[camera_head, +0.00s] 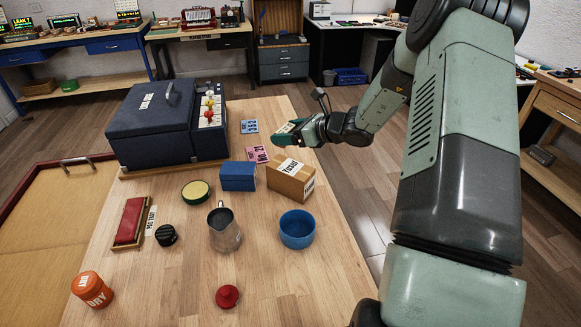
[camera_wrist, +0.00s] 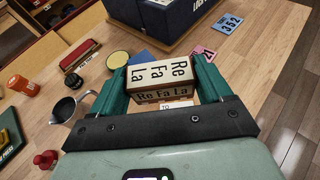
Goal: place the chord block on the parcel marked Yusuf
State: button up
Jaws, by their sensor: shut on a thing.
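My gripper (camera_head: 293,132) is shut on the chord block (camera_wrist: 160,78), a pale block lettered "Re Fa La" on two faces. In the wrist view it sits between the green fingers (camera_wrist: 163,84). In the head view the block (camera_head: 288,127) is mostly covered by the fingers. The parcel marked Yusuf (camera_head: 284,184) is a cardboard box with a white name label on top, standing on the table. The gripper and block are above the table, higher than the parcel and apart from it. In the wrist view the block and gripper hide most of the parcel.
A blue box (camera_head: 237,177) stands just left of the parcel, and a blue bowl (camera_head: 297,230) stands in front. A metal pitcher (camera_head: 224,232), yellow-topped tin (camera_head: 195,191) and dark blue case (camera_head: 165,130) are farther left. Pink (camera_head: 257,154) and blue (camera_head: 249,127) cards lie behind.

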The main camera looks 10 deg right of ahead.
send_over(293, 167)
notch_tip(293, 167, down, 5)
jog(key=shift+s+f, duration=0.1)
jog(key=shift+f, duration=2.2)
jog(key=shift+f, duration=0.15)
jog(key=o, duration=1)
jog(key=shift+s+d+r, duration=0.15)
jog(key=shift+r, duration=0.1)
jog(key=v, duration=1.1)
jog(key=shift+s+r, duration=0.15)
jog(key=shift+s, duration=0.15)
